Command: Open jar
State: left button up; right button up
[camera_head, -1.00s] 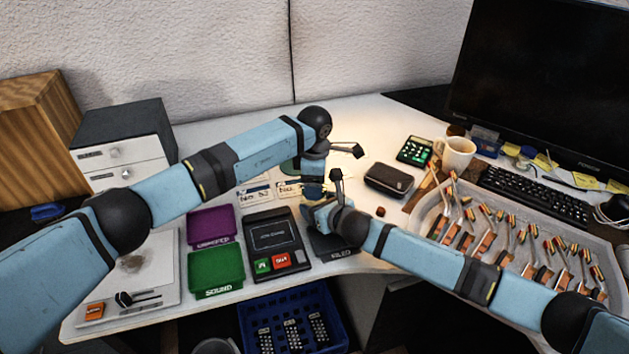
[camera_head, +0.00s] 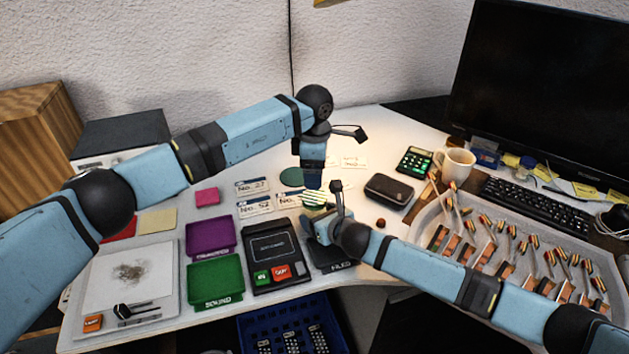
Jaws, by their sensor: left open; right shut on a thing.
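A small jar (camera_head: 314,199) with pale yellow-green stripes shows between my two grippers, above the dark tray marked FILED (camera_head: 332,259). My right gripper (camera_head: 321,219) comes in from the right and is shut on the jar; its fingers are partly hidden by its own wrist. My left gripper (camera_head: 313,186) points down just above the jar and is open. Its fingertips are small and largely hidden, so I cannot tell whether they touch the top. I cannot make out a separate lid.
A green disc (camera_head: 291,177) and white number cards (camera_head: 254,208) lie behind. A dark case (camera_head: 389,191) stands to the right, beside a large tray (camera_head: 415,242) of piano parts.

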aim_at(314, 196)
pick_arm(q)
jog(key=shift+f, duration=3.6)
jog(key=c, duration=0.7)
jog(key=o, duration=1)
jog(key=shift+r, duration=2.3)
pick_arm(e)
jog(key=o, duration=1.7)
jog(key=shift+o, duration=0.2)
jog(key=shift+s, duration=0.1)
